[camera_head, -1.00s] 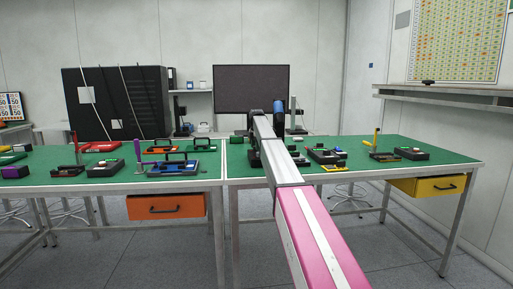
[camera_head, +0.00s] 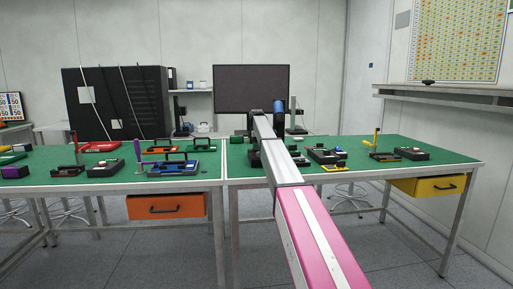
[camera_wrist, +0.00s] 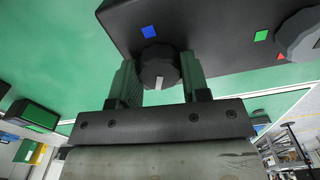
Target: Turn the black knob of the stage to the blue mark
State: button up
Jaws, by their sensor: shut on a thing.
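In the wrist view a dark stage body (camera_wrist: 205,22) carries a black ridged knob (camera_wrist: 157,62). A light pointer line shows on the knob's edge facing my gripper. A blue square mark (camera_wrist: 149,31) is on the stage face, on the other side of the knob from that line. The line points away from the blue mark. My gripper (camera_wrist: 160,70) has a finger on each side of the knob and is shut on it. In the head view my arm hides the gripper and the knob.
A second grey-black knob (camera_wrist: 300,36) sits to the right on the same body, with a green mark (camera_wrist: 261,36) and a red mark beside it. In the head view several devices stand on the green tabletop (camera_head: 430,172) around my arm.

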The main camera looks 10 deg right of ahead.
jog(key=m, duration=0.4)
jog(key=shift+m, duration=0.3)
jog(key=m, duration=0.3)
jog(key=shift+m, duration=0.4)
jog(key=m, duration=1)
jog(key=shift+m, duration=0.4)
jog(key=m, duration=0.8)
jog(key=shift+m, duration=1.8)
